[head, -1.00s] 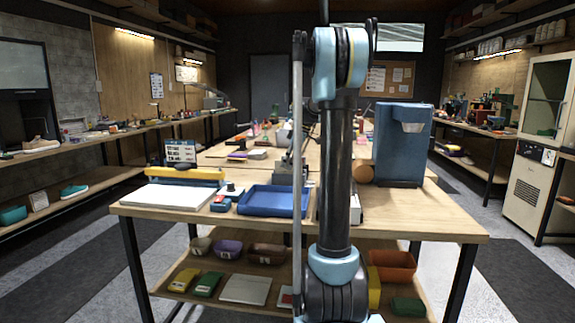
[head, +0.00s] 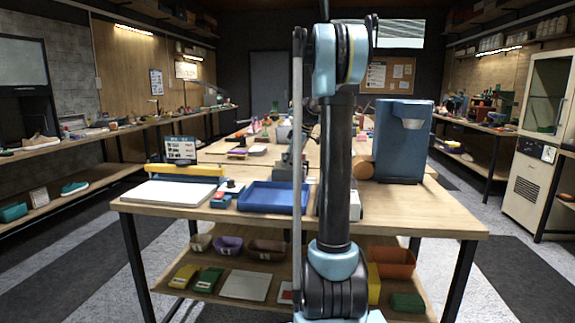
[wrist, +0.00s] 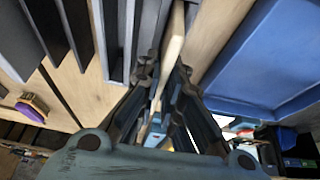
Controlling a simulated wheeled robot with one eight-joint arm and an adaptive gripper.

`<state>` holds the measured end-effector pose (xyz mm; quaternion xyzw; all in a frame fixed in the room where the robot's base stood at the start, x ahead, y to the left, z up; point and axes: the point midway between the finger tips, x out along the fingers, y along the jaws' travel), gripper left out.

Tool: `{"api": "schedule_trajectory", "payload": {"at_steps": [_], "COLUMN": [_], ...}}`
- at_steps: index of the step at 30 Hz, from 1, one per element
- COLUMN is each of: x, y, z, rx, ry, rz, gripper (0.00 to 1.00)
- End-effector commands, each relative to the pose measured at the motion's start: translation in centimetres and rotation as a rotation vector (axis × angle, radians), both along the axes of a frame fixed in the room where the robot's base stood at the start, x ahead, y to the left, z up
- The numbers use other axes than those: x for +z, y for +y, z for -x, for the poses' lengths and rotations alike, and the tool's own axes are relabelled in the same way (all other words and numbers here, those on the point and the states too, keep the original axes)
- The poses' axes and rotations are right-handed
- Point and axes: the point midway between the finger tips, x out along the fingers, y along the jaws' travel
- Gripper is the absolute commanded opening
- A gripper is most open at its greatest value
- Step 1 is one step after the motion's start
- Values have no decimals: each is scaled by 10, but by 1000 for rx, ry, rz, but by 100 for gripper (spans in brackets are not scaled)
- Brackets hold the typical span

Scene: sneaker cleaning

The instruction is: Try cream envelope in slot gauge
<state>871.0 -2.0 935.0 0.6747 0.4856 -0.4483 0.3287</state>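In the wrist view my gripper (wrist: 163,92) has its two fingers close on either side of a thin cream strip (wrist: 172,48). This looks like the cream envelope seen edge-on, gripped between the fingers. Its far end runs up past the fingertips beside grey upright plates with dark gaps (wrist: 118,35), which look like the slot gauge. I cannot tell whether the envelope is inside a slot or beside the plates. In the head view a grey block (head: 285,170) stands behind the blue tray, partly hidden by my arm. My gripper and the envelope are not clear there.
The blue tray (head: 272,209) lies on the wooden table (head: 420,217) and fills the right of the wrist view (wrist: 246,72). A white pad (head: 170,193) lies at left. A tall blue box (head: 402,150) stands at right. The front right tabletop is clear.

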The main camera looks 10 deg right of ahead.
Motion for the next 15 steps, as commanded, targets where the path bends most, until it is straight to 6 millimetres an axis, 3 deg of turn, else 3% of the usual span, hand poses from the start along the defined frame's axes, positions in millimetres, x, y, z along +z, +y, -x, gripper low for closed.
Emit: {"api": "schedule_trajectory", "payload": {"at_steps": [1, 3, 15], "x": [0, 0, 2], "y": [0, 0, -1], "z": [0, 0, 0], "rx": [0, 0, 0], "ry": [0, 0, 0], "rz": [0, 0, 0], "gripper": [21, 30, 30]}}
